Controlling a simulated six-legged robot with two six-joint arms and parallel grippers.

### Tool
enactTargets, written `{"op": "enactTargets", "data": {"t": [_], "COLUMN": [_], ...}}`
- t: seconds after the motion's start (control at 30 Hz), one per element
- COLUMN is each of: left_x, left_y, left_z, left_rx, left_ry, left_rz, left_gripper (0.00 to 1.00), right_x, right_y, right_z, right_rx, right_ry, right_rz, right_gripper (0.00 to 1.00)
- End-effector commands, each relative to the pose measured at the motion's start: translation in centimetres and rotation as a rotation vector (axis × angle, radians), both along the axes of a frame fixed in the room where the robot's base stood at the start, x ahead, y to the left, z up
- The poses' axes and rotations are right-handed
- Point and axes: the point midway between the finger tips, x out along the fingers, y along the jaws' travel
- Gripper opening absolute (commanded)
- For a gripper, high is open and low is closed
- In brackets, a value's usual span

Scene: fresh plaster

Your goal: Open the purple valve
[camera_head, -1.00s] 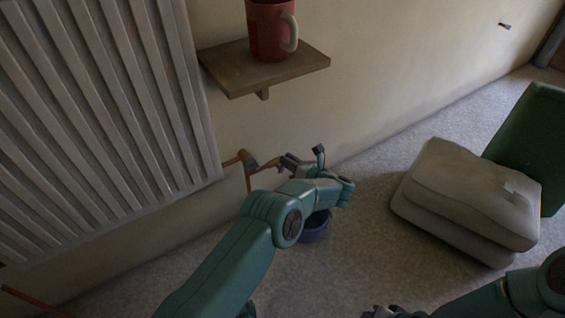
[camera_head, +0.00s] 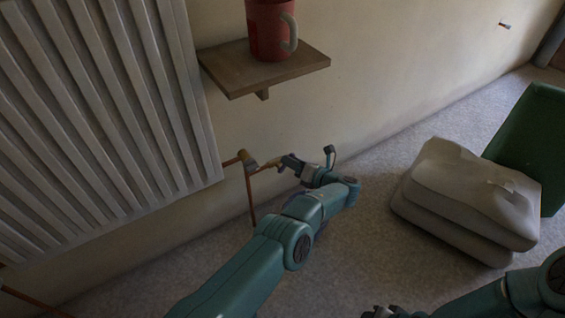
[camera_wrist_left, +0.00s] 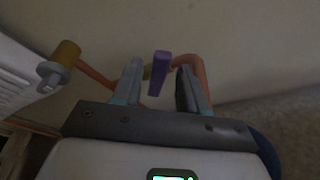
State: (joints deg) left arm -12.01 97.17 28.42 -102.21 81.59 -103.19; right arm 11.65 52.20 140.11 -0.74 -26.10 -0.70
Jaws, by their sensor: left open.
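The purple valve handle (camera_wrist_left: 158,72) shows in the left wrist view as a short upright lever on a copper pipe (camera_wrist_left: 202,78). My left gripper (camera_wrist_left: 160,66) is open, with one finger on each side of the lever and visible gaps between. In the head view, my left gripper (camera_head: 284,163) is at the pipe beside the radiator's lower right corner. The purple lever cannot be made out there. Part of my right gripper (camera_head: 379,312) shows at the bottom edge of the head view; its jaw state is unclear.
A white radiator (camera_head: 120,110) fills the left, with a brass fitting (camera_head: 247,160) at its corner. A shelf (camera_head: 265,72) holds a red mug (camera_head: 270,30). Stacked pale sacks (camera_head: 465,200) and a green container (camera_head: 530,140) stand right. Carpet (camera_head: 365,240) between is clear.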

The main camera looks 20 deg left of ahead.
Motion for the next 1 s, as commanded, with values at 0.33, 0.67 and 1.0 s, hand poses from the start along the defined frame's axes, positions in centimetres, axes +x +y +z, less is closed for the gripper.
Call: {"op": "enactTargets", "data": {"t": [0.33,0.67,1.0], "left_x": [-1.9,-3.8,-5.1], "left_y": [-4.0,-7.8,-10.3], "left_z": [1.2,2.1,2.8], "left_rx": [0.001,0.0,0.0], "left_ry": [0.0,-0.003,-0.003], "left_rz": [-0.004,-0.004,-0.002], "left_gripper": [0.43,0.43,0.43], "right_x": [0.0,0.0,0.0], "right_y": [0.0,0.0,0.0], "right_z": [1.1,0.6,0.0], "right_rx": [0.0,0.0,0.0], "right_ry": [0.0,0.0,0.0], "right_rz": [0.0,0.0,0.0], "right_gripper": [0.29,0.29,0.29]}}
